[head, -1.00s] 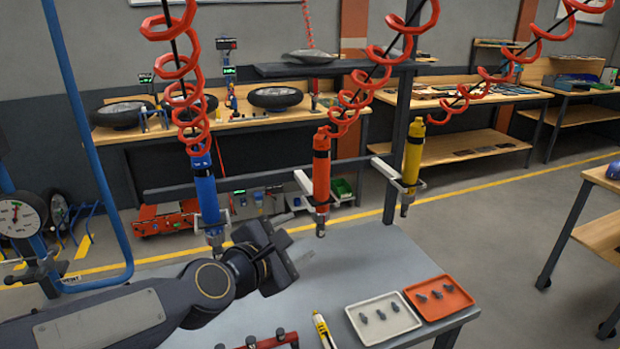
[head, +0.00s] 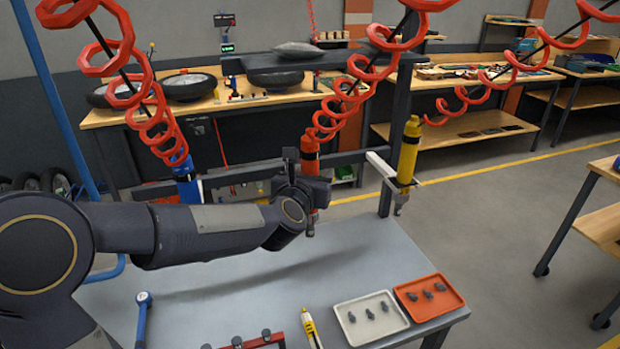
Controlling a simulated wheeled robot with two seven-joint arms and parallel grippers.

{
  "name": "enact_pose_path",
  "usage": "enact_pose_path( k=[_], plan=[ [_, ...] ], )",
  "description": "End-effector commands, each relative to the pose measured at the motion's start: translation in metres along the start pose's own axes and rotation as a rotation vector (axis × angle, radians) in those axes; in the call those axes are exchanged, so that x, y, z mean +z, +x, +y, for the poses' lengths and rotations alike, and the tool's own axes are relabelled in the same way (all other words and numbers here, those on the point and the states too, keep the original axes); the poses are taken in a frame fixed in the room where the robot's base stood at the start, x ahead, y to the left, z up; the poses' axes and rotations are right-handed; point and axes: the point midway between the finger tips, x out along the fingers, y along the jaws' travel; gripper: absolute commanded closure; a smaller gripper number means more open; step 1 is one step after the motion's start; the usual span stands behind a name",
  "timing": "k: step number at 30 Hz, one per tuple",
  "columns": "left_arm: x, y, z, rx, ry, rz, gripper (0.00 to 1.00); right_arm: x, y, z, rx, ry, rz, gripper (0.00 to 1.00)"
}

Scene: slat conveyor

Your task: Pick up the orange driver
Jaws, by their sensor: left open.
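The orange driver (head: 311,158) hangs upright from a red coiled hose in the middle of the head view, at the rack behind the grey table. My left arm reaches across from the left, and my left gripper (head: 304,170) is at the driver, open. The gripper and wrist cover the driver's middle, and only its top and a bit of its lower end show. I cannot tell whether the fingers are around the driver or just in front of it. My right gripper is not in view.
A blue driver (head: 187,183) hangs to the left, partly behind my arm. A yellow driver (head: 409,155) hangs in its holder to the right. A white tray (head: 344,322) and an orange tray (head: 434,311) with small parts lie on the grey table (head: 250,283).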

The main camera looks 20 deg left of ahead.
Motion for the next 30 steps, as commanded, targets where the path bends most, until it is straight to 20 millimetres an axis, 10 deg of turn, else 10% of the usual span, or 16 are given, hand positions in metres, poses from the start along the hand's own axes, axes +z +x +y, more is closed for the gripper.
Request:
enact_pose_path(
  k=[7,20,30],
  plan=[
    [-0.0005,0.0018,0.0001,0.000,0.000,0.000,0.43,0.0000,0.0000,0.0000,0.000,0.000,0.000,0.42],
    [-0.0004,0.0014,0.0000,-0.001,0.001,0.000,0.99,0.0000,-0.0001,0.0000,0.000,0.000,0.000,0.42],
    [0.0050,0.0008,0.0001,0.001,0.000,-0.005,1.00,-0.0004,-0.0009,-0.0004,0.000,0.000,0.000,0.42]
  ],
)
